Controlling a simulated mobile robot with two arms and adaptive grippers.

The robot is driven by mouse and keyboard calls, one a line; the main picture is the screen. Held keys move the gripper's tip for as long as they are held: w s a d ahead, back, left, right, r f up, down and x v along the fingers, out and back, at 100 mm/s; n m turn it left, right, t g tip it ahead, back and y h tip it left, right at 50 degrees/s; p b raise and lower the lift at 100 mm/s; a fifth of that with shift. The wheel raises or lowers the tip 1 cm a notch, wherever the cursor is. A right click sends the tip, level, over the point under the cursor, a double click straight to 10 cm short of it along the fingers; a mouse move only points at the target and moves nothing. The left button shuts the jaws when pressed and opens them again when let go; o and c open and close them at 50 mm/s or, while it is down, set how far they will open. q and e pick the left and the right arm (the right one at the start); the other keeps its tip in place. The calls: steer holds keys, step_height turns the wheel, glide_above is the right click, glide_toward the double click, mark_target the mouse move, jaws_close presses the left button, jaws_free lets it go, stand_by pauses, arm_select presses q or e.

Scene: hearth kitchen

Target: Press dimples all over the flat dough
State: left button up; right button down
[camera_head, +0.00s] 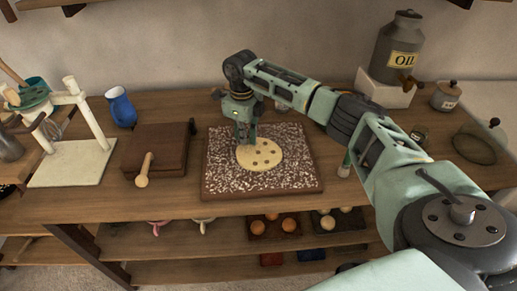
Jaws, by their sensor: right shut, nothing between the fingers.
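The flat dough (262,163) is a pale round disc on a dark board (222,184) covered with white flour. Several dark dimples show on its middle and right part. My right gripper (245,142) is shut and empty, pointing down at the dough's upper left edge. It hides part of that edge, and I cannot tell whether the fingertips touch the dough. My left gripper is not in view.
A dark wooden box or board (160,150) with a pale wooden tool (144,170) lies left of the floured board. A blue jug (121,107) stands behind it. An oil canister (396,50) stands at the back right.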

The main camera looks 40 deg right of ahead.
steer(key=shift+s+f, duration=0.1)
steer(key=shift+f, duration=0.1)
stand_by(0.3)
steer(key=shift+r+p, duration=0.4)
steer(key=shift+r, duration=0.15)
steer(key=shift+r, duration=0.1)
steer(key=shift+r+p, duration=0.45)
steer(key=shift+r, duration=0.15)
step_height(320, 180, up, 6)
steer(key=p, duration=0.4)
steer(key=shift+f, duration=0.1)
steer(key=shift+f, duration=0.1)
